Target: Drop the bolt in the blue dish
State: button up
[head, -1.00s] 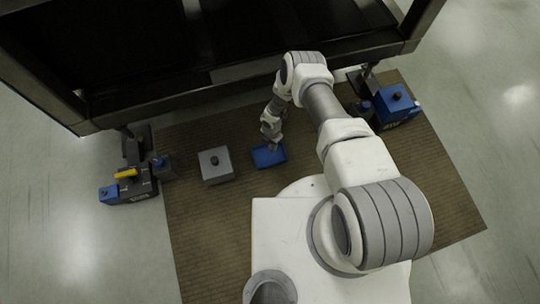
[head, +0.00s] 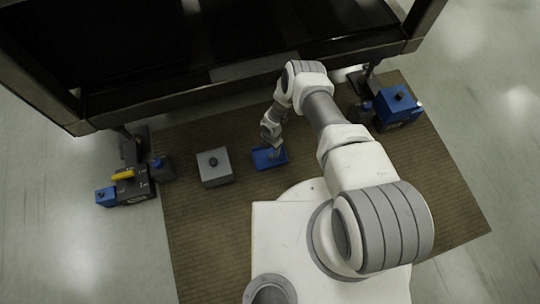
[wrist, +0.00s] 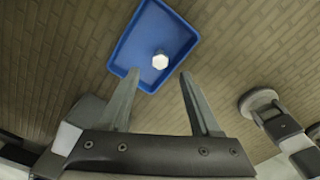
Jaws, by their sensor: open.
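The blue dish (head: 281,153) lies on the brown mat, below my gripper (head: 274,148) in the head view. In the wrist view the dish (wrist: 135,52) is a shallow rectangular tray just beyond my fingertips. The bolt (wrist: 160,60) shows there as a pale hexagonal head over the dish's floor, near its lower right side. I cannot tell for sure if it rests on the floor. My gripper (wrist: 159,75) is open, with its two fingers spread and nothing between them. The bolt is too small to make out in the head view.
A grey box with a dark knob (head: 215,172) stands on the mat left of the dish. A dark fixture with a yellow bar (head: 123,175) and blue parts is at far left. A blue box (head: 397,106) stands at right. A dark frame (head: 240,83) spans the back.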

notch_tip(320, 180, up, 17)
jog(key=p, duration=0.7)
jog(key=shift+r, duration=0.2)
